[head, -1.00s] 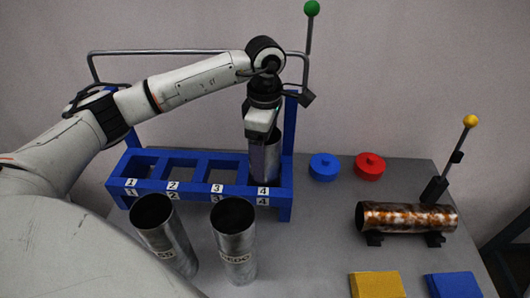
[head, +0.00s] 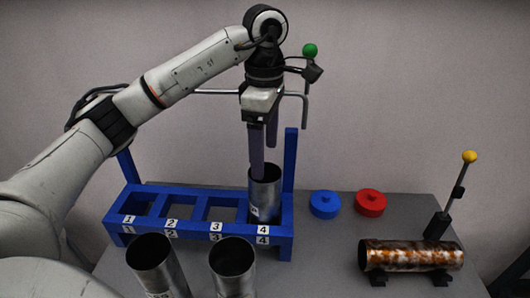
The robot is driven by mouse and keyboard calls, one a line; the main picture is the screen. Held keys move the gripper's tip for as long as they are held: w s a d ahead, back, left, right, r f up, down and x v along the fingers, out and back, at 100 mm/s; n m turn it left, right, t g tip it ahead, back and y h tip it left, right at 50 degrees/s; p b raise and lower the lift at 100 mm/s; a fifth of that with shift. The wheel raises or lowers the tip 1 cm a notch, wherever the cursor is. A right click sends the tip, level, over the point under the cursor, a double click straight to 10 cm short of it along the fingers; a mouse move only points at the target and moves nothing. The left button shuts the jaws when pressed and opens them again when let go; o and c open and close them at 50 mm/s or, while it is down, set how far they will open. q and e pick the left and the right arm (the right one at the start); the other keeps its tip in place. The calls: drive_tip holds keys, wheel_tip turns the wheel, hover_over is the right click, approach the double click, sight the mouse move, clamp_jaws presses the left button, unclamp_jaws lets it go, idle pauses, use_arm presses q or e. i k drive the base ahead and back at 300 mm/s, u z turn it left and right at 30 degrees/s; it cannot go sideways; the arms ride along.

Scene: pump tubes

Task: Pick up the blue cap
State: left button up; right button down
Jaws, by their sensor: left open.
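The blue cap (head: 325,204) is a flat round lid with a small knob. It lies on the grey table to the right of the blue rack (head: 186,223). My left gripper (head: 264,162) is open and points down over the metal tube (head: 264,200) in slot 4 of the rack. One finger's tip overlaps the tube's mouth; I cannot tell whether it is still inside the rim. The gripper is above and to the left of the blue cap, apart from it. My right gripper is not in view.
A red cap (head: 370,202) lies close to the right of the blue one. Two metal tubes (head: 156,264) (head: 232,266) stand before the rack. A rusty tube (head: 411,254) rests on supports, beside a yellow-knobbed lever (head: 459,190). A green-knobbed lever (head: 310,51) stands behind.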

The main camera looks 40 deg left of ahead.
sight(325, 204)
drive_tip(key=k, duration=1)
